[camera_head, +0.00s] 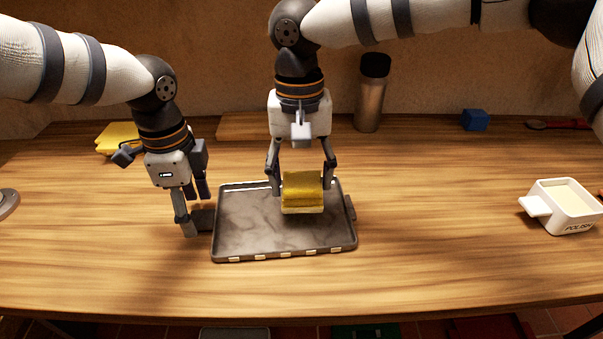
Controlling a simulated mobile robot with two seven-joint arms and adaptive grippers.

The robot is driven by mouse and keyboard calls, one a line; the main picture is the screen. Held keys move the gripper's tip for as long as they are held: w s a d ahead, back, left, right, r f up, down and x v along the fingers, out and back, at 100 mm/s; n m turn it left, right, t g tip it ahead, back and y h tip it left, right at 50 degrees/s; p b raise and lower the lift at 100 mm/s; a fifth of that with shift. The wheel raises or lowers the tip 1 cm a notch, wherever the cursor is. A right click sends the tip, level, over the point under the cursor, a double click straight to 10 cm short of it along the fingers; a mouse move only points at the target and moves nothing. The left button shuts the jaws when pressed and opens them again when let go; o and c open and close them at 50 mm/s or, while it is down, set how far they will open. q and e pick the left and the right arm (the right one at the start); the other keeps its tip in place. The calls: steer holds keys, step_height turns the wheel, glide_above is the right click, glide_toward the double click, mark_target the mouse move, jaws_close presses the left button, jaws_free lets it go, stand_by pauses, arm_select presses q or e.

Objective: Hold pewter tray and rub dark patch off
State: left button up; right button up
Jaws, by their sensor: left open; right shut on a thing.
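The pewter tray (255,238) lies flat on the wooden table in the middle. Its floor is grey with mottled darker streaks; no single dark patch stands out, and part of the floor is hidden by the sponge. My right gripper (301,188) is shut on a yellow sponge (302,190) with a paler lower layer, over the tray's right back part. I cannot tell whether the sponge touches the tray floor. My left gripper (195,212) is open at the tray's left side, its fingers near the left handle (203,219).
A white polish container (563,207) stands at the right. A metal bottle (371,95), a blue block (474,120) and a red-handled tool (556,124) are at the back. Yellow cloths or sponges (117,136) lie back left. The front table strip is clear.

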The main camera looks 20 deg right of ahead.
arm_select(q)
steer(key=shift+f, duration=0.9)
arm_select(e)
steer(key=shift+f, duration=0.4)
arm_select(q)
jaws_close()
arm_select(e)
steer(key=shift+s+f+t, duration=0.1)
steer(key=shift+f+t, duration=0.3)
arm_select(q)
steer(key=shift+f, duration=0.1)
arm_select(e)
steer(key=o, duration=0.5)
steer(key=c, duration=0.5)
